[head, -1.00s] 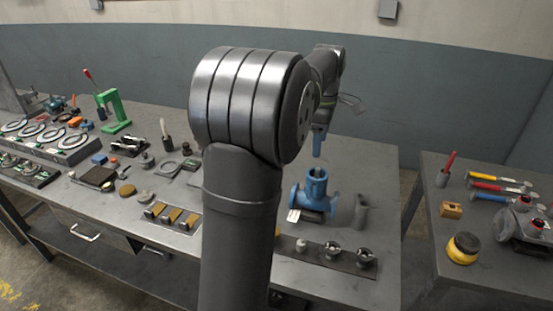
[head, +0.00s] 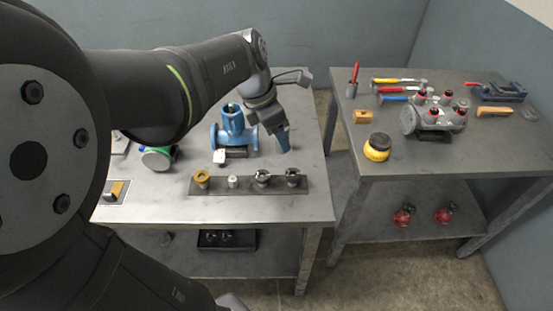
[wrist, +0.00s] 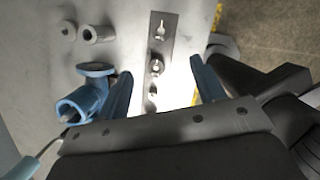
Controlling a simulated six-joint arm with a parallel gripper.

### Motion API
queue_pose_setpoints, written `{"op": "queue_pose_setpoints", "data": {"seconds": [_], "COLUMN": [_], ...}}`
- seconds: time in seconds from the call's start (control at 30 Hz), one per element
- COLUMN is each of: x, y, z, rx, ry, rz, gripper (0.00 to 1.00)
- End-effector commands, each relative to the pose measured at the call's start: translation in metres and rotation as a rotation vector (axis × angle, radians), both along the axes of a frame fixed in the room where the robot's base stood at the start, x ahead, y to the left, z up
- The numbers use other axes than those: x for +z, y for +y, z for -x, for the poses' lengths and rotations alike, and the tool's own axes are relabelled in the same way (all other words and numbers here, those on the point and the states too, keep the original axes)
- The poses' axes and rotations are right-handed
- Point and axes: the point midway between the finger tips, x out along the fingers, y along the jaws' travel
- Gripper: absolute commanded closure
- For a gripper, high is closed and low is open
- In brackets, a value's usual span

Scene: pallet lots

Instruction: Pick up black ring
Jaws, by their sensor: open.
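My gripper (head: 283,145) has blue fingers and hangs over the table behind the dark strip, right of the blue valve body (head: 232,127). In the wrist view its fingers (wrist: 161,70) are spread apart with nothing held between them. Several small parts stand on the strip: a brass-coloured ring-like piece (head: 202,177), a white cylinder (head: 233,182) and two dark and metallic round pieces, one in the middle (head: 263,177) and one at the right end (head: 293,176). I cannot make out a plain black ring for certain. The blue valve also shows in the wrist view (wrist: 88,99).
The dark strip (head: 215,190) lies along the table's front. A second table (head: 400,172) at right, across a gap, holds hammers, a yellow-and-black pot (head: 377,147) and a grey valve assembly (head: 433,114). Two grey cylinders, one of them here (wrist: 98,34), stand near the valve.

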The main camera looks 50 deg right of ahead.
Motion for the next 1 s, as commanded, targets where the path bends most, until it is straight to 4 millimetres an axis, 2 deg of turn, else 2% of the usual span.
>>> {"op": "queue_pose_setpoints", "data": {"seconds": [0.5, 0.83, 1.0], "x": [-0.097, -0.122, -0.147], "y": [-0.027, -0.033, -0.037], "z": [0.012, 0.015, 0.017], "rx": [-0.001, 0.0, -0.001], "ry": [0.002, 0.002, 0.002], "rz": [-0.005, -0.004, -0.005], "gripper": [0.38, 0.38, 0.38]}}
